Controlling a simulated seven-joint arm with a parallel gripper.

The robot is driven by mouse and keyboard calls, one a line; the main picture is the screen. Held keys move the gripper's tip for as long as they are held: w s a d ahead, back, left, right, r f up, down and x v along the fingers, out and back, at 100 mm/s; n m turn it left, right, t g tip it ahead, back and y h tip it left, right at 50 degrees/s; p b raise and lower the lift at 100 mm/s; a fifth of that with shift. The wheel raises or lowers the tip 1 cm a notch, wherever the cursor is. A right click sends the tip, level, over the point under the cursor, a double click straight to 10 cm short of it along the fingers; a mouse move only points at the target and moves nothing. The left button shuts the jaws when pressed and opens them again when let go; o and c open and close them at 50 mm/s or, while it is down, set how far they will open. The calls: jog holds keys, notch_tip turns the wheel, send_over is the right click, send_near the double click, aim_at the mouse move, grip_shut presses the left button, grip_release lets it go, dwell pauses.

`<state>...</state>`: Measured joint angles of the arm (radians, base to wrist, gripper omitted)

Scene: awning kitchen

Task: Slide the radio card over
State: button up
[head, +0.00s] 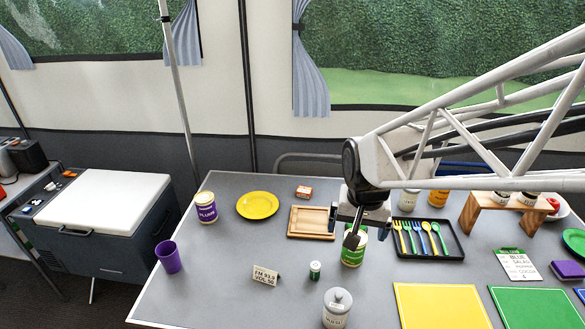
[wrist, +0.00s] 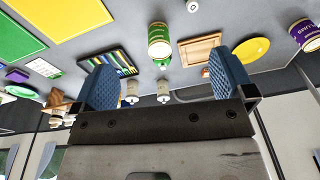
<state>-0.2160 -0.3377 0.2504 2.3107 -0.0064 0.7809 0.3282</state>
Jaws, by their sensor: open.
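The radio card (head: 265,276) is a small cream card reading "FM 93.9 VOL 50". It stands on the grey table near the front left in the head view, and I do not see it in the wrist view. My gripper (head: 358,222) is above the table, to the right of and farther back than the card. In the wrist view its blue fingers (wrist: 166,82) are wide apart with nothing between them. The gripper partly hides a green-labelled can (head: 353,252) in the head view.
A small green tin (head: 315,270) stands just right of the card, and a lidded jar (head: 337,308) farther forward. A purple cup (head: 168,257) is at the left edge. A wooden tray (head: 311,222) and yellow plate (head: 257,205) lie behind. The table left of the card is fairly clear.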

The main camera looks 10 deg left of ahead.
jog(key=w+a+f+g, duration=0.1)
jog(key=w+a+f, duration=0.7)
jog(key=a+f, duration=0.4)
jog(key=m, duration=0.1)
send_over(265, 269)
jog(key=shift+g, duration=0.3)
notch_tip(265, 269, down, 12)
jog(key=shift+d+f, duration=0.1)
jog(key=shift+d, duration=0.05)
jog(key=shift+m, duration=0.3)
jog(key=shift+f, duration=0.1)
jog(key=shift+f, duration=3.85)
jog(key=c, duration=0.8)
